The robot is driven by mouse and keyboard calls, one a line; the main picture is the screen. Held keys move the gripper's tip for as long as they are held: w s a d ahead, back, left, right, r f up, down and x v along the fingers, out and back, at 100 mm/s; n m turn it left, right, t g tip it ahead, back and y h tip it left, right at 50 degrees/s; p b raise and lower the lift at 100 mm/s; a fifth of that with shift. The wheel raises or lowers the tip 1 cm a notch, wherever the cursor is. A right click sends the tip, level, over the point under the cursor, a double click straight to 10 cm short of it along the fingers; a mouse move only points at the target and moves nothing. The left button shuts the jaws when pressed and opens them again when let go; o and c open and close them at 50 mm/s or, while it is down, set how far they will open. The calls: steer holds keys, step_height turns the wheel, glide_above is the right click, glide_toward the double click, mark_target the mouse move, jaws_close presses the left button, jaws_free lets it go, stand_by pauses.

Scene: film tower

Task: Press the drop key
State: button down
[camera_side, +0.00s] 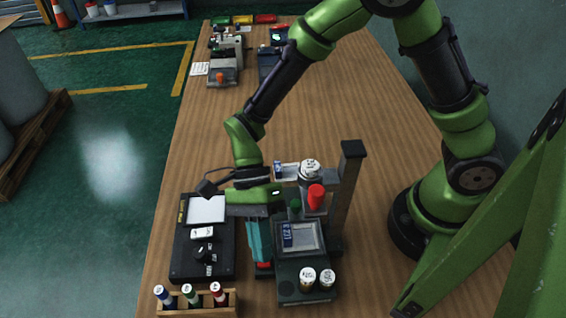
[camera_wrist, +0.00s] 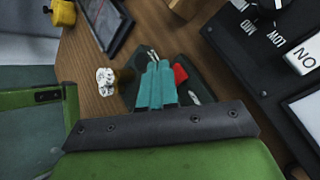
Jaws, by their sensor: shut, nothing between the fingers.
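In the wrist view the fingertips (camera_wrist: 153,54) overlap the dark base, left of the red patch. I cannot tell whether they touch the key.
The tower (camera_side: 348,190) stands right of my gripper, with a red cylinder (camera_side: 316,197) and a screen-like tray (camera_side: 302,237). Two white-topped canisters (camera_side: 308,277) stand in front. A black panel (camera_side: 185,262) with a knob lies left. A wooden rack (camera_side: 225,304) holds three vials.

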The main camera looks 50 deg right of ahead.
steer(key=shift+f, duration=0.35)
steer(key=shift+f, duration=0.4)
stand_by(0.5)
steer(key=shift+r, duration=0.85)
steer(key=shift+r, duration=2.5)
